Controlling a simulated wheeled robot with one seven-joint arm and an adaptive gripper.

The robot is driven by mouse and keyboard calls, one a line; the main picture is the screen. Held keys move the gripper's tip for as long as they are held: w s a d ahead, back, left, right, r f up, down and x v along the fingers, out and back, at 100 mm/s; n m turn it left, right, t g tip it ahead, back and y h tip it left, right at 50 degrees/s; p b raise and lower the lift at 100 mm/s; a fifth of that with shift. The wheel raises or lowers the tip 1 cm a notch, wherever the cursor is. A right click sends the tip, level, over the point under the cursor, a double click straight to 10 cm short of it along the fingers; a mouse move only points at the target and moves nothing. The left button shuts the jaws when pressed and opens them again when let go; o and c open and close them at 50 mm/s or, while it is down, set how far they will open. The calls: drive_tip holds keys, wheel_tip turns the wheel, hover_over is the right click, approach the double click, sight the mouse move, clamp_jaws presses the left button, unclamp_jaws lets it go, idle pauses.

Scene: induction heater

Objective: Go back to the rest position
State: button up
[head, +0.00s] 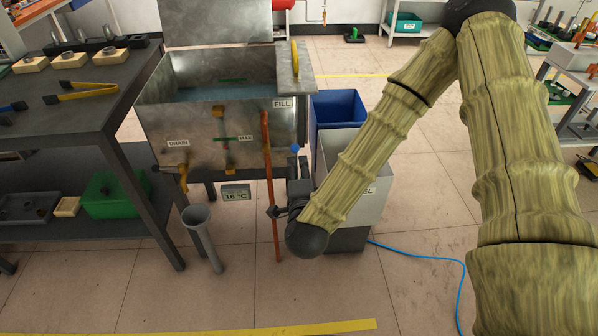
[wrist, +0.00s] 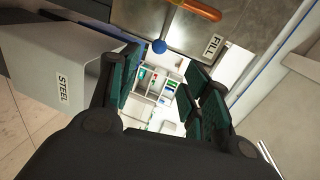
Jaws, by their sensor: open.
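My gripper (head: 297,182) shows dark and small in the head view, at the end of my arm, in front of the right side of a metal tank (head: 205,137). In the wrist view its dark green finger pads (wrist: 165,92) stand apart with nothing between them. The tank holds bluish liquid and bears DRAIN, MAX and FILL labels. A blue ball (head: 294,148) on a lever is just above my gripper; the wrist view shows the ball (wrist: 159,46) beyond the fingers, apart from them. My forearm hides part of the area to the right.
A grey bin (head: 335,155), labelled STEEL in the wrist view (wrist: 62,90), and a blue bin (head: 338,108) stand close beside my gripper. An orange upright pipe (head: 269,185) is just left. A dark workbench (head: 95,118) with tongs (head: 82,91) is at left. Front floor is mostly clear.

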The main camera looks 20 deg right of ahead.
drive_tip(key=s+a+f+n+g+y, duration=0.1)
drive_tip(key=s+f+n+g, duration=0.15)
drive_tip(key=f, duration=0.35)
drive_tip(key=s+a+f+n+g+y, duration=0.1)
drive_tip(key=s+f+n+y, duration=0.1)
drive_tip(key=s+f+n, duration=0.3)
drive_tip(key=s+d+f+n+g+y, duration=0.1)
drive_tip(key=s+d+f+n+g, duration=0.2)
drive_tip(key=s+f+n+g, duration=1)
drive_tip(key=s+d+f+m+h+p, duration=0.1)
drive_tip(key=s+d+f, duration=0.2)
drive_tip(key=s, duration=0.4)
drive_tip(key=s+d+f, duration=0.2)
drive_tip(key=s+f, duration=0.2)
drive_tip(key=s, duration=0.2)
wheel_tip(320, 180, up, 12)
drive_tip(key=p, duration=1.1)
drive_tip(key=shift+t+p, duration=0.4)
drive_tip(key=shift+t, duration=0.05)
drive_tip(key=shift+s+f, duration=0.1)
drive_tip(key=shift+f, duration=0.05)
drive_tip(key=shift+c, duration=0.2)
